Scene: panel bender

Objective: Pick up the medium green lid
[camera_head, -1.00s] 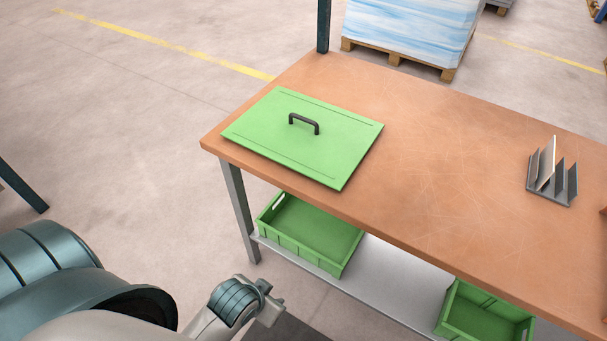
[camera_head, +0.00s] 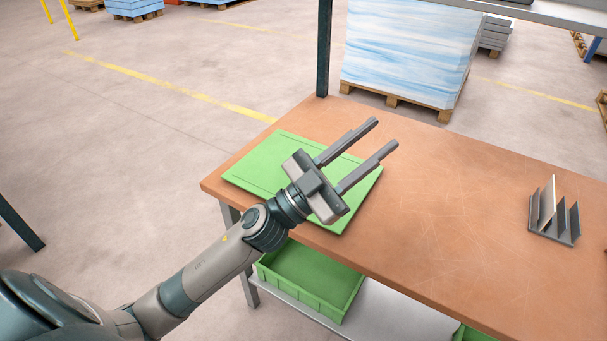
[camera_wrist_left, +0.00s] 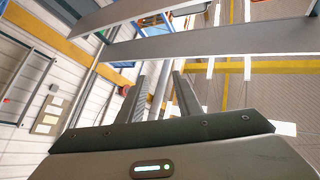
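The green lid (camera_head: 262,164) lies flat on the left end of the wooden table (camera_head: 440,200). My left gripper (camera_head: 386,134) is raised above the lid in the head view, its two long fingers apart and empty, pointing up and to the right. The gripper and its wrist cover the middle of the lid, so its dark handle is hidden. In the left wrist view the open fingers (camera_wrist_left: 158,100) show nothing between them, only the hall beyond. My right gripper is in neither view.
A file rack (camera_head: 555,215) stands on the right part of the table. Green crates (camera_head: 312,280) sit on the shelf below. A dark post (camera_head: 323,50) rises at the table's back corner. A wrapped stack on a pallet (camera_head: 405,50) stands behind. The table's middle is clear.

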